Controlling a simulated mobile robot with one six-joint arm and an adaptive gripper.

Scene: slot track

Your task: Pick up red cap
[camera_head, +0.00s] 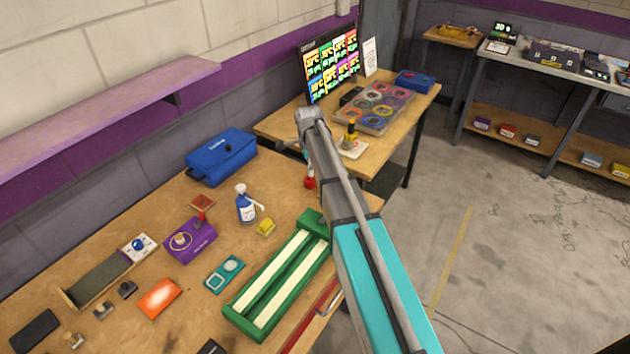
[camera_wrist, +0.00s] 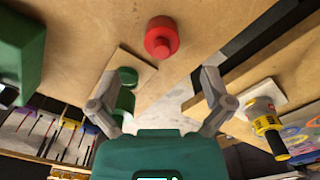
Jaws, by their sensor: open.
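The red cap (camera_wrist: 161,38) stands on the wooden table in the wrist view, a round red piece with a narrower round top. It is ahead of my gripper (camera_wrist: 162,85), whose two grey fingers are spread with nothing between them. In the head view the red cap (camera_head: 310,183) shows just left of my arm, near the table's far right edge. My arm hides most of my gripper there.
A green frame with pale strips (camera_head: 275,280) lies close to the red cap, and its green end (camera_wrist: 20,50) shows in the wrist view. A blue bottle (camera_head: 246,207) and yellow block (camera_head: 265,227) stand left. A second table (camera_head: 285,122) holds a yellow-black tool (camera_head: 351,136).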

